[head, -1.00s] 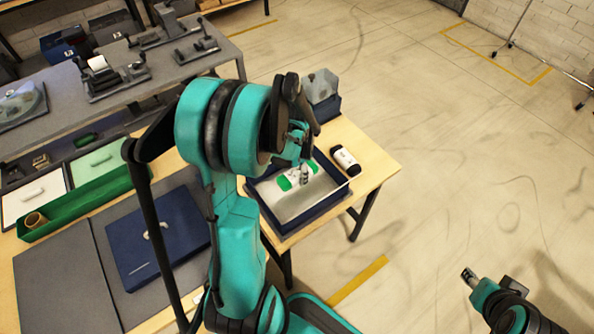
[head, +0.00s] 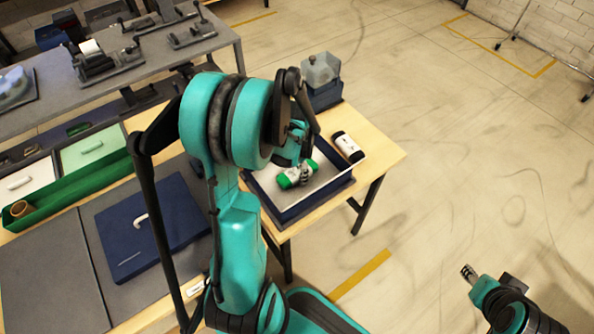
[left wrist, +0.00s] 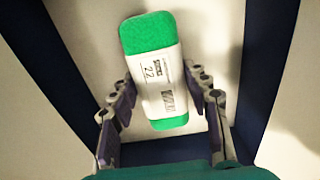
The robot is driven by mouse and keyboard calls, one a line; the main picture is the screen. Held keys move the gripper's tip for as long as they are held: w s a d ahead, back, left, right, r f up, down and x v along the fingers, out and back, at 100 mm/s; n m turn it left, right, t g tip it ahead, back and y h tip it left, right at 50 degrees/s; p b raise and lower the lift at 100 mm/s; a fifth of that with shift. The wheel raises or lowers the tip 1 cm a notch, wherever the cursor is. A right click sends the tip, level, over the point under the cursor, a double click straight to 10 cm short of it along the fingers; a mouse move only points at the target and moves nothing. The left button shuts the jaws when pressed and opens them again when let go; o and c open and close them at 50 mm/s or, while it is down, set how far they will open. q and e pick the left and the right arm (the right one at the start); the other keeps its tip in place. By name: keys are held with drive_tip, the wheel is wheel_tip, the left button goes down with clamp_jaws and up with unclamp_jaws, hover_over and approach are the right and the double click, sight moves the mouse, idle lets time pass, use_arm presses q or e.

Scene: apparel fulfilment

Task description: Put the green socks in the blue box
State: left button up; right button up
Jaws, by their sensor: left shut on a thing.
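The green socks (head: 295,175) are a roll with green ends and a white printed band. The blue box (head: 290,213) is an open, dark blue tray with a pale inside, on the wooden table. My left gripper (head: 304,174) is over the tray and shut on the socks. In the left wrist view the socks (left wrist: 153,72) sit tilted between the two fingers (left wrist: 160,88), with blue walls on both sides. I cannot tell whether they touch the tray floor. My right gripper (head: 468,272) is over the floor at lower right, away from the table; its finger opening is unclear.
A black roll with a white band (head: 348,147) lies on the table right of the tray. A dark bin with a clear item (head: 322,75) stands behind. A dark blue lidded box (head: 150,226) and a green tray (head: 75,192) are at left.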

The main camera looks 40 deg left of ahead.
use_arm(q)
drive_tip(key=shift+s, duration=0.1)
drive_tip(key=o, duration=1.8)
drive_tip(key=shift+r+p, duration=2.6)
drive_tip(key=shift+r, duration=0.9)
